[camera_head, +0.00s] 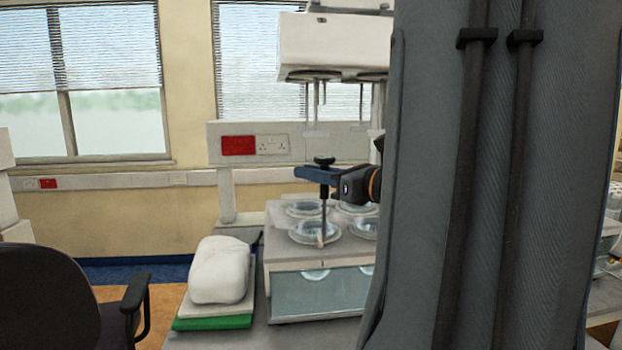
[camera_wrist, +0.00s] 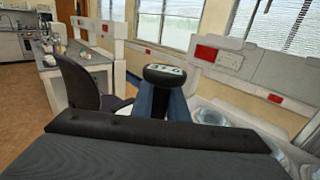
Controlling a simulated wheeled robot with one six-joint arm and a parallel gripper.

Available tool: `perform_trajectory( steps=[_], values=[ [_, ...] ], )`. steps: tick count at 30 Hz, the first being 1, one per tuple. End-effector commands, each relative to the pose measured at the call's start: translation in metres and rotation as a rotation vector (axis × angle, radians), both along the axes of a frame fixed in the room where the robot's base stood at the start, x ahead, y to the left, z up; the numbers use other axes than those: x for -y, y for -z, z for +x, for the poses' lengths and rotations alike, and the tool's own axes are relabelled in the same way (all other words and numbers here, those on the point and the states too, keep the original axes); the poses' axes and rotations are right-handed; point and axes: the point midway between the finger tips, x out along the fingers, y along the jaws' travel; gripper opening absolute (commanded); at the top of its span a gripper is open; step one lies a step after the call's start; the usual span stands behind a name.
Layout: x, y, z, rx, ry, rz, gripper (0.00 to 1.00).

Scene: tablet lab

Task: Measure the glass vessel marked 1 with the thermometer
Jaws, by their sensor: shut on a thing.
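My gripper (camera_head: 322,175) is shut on the thermometer (camera_head: 324,160), just below its dark head. The thermometer is upright, with its thin probe pointing down. Its head also shows in the wrist view (camera_wrist: 164,74) between my blue fingers. In the head view the probe's lower end overlaps the front left glass vessel (camera_head: 301,232). I cannot tell whether the tip is inside it or only above it. Other glass vessels (camera_head: 306,208) sit in the same white bath (camera_head: 285,254). No number is readable on any vessel, so I cannot tell which is marked 1.
The white apparatus (camera_head: 335,45) overhangs the bath, with thin rods hanging down. A white bundle (camera_head: 220,270) on a green-based stack (camera_head: 213,322) stands left of the bath. A dark chair (camera_head: 60,265) is at the left. My arm hides the right side.

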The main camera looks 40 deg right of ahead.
Motion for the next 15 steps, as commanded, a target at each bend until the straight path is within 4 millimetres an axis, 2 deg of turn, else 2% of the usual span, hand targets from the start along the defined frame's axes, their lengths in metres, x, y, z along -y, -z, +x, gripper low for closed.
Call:
perform_trajectory(
  steps=[15],
  values=[
    [0.024,0.002,0.041,0.001,-0.002,-0.001,0.0]
  ],
)
